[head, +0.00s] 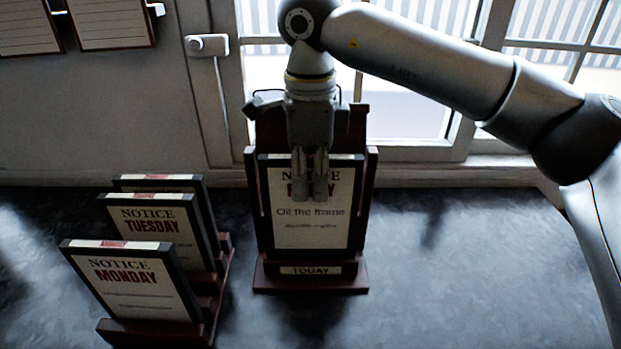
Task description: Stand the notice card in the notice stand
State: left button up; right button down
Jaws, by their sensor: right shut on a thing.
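The notice card (311,229) is a framed white card whose heading is partly hidden by my gripper; its visible text reads "Oil the frame". It is upright in front of the dark red notice stand (311,282), between the side posts and above the "TODAY" label. Whether its lower edge rests in the stand, I cannot tell. My right gripper (311,190) points down from above, shut on the card's top edge. My left gripper is not in view.
A dark red rack (160,333) at left holds several upright cards, with Monday (135,288) in front and Tuesday (152,233) behind. A window (420,110) stands behind the stand. The dark counter (470,270) is clear on the right.

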aim_at(311, 157)
jog(key=shift+f, duration=0.25)
jog(key=shift+f+b, duration=1.6)
jog(key=shift+f, duration=0.25)
jog(key=c, duration=1.4)
grip_release()
jog(key=shift+o, duration=0.2)
notch_tip(311, 157, up, 12)
jog(key=shift+s+r, duration=0.1)
